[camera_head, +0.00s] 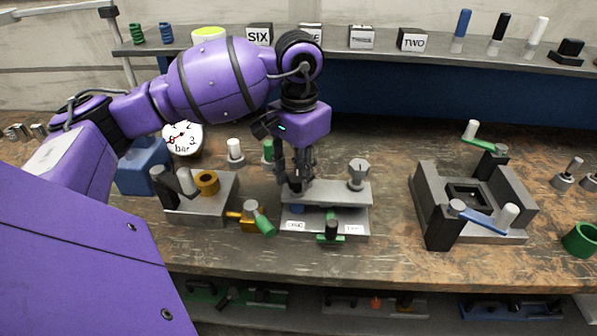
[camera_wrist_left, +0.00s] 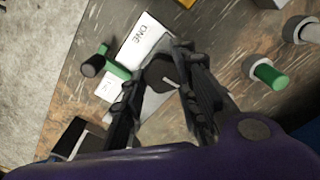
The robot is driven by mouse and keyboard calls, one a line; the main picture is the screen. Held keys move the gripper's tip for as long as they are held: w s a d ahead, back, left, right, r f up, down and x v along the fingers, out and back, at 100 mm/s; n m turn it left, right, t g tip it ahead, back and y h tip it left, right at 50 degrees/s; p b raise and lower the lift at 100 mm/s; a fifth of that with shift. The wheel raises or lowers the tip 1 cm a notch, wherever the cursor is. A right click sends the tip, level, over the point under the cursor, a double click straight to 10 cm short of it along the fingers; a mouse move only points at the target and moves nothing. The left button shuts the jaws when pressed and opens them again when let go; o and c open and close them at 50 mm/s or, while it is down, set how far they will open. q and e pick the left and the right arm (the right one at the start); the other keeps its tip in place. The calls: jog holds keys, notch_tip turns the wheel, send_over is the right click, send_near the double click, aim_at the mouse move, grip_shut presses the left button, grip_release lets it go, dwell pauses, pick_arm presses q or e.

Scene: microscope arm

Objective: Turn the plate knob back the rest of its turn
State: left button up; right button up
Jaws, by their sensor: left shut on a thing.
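The fixture with a flat grey plate (camera_head: 330,192) stands at the bench's middle. My left gripper (camera_head: 297,186) points down at the plate's left part and hides what it holds in the head view. In the left wrist view my left gripper (camera_wrist_left: 172,100) is shut on the dark plate knob (camera_wrist_left: 163,75), which has a light line on it. A pale, faceted knob (camera_head: 359,173) stands upright at the plate's right end. A green lever with a dark grip (camera_head: 330,228) is at the fixture's front, beside white labels. My right gripper is not in view.
Left of the plate is a grey block with a brass ring (camera_head: 207,182); a green-gripped lever (camera_head: 262,222) lies between. A gauge (camera_head: 183,138) stands behind. A frame fixture (camera_head: 480,225) is at right. Bench between is clear. A white label reading ONE (camera_wrist_left: 146,42) shows in the wrist view.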

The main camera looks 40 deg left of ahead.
pick_arm(q)
jog(key=shift+d+f+n+b, duration=0.2)
jog(key=shift+n+b, duration=0.15)
jog(key=shift+n, duration=0.55)
jog(key=shift+n+b, duration=0.3)
jog(key=shift+n, duration=0.5)
jog(key=n, duration=0.2)
jog(key=shift+w+n+b, duration=0.1)
jog(key=shift+n+b, duration=0.25)
jog(key=shift+n, duration=0.05)
jog(key=n, duration=0.2)
jog(key=shift+n, duration=0.4)
jog(key=n, duration=0.3)
jog(key=shift+n+b, duration=0.3)
jog(key=shift+b, duration=0.05)
jog(key=n, duration=0.4)
jog(key=shift+a, duration=0.15)
jog(key=n, duration=0.6)
jog(key=shift+a, duration=0.15)
jog(key=n, duration=0.3)
jog(key=shift+a+n+p, duration=0.15)
jog(key=shift+n+p, duration=0.15)
jog(key=n, duration=0.5)
jog(key=shift+a+p, duration=0.15)
jog(key=shift+p, duration=0.2)
jog(key=shift+a+n, duration=0.1)
jog(key=shift+n, duration=2)
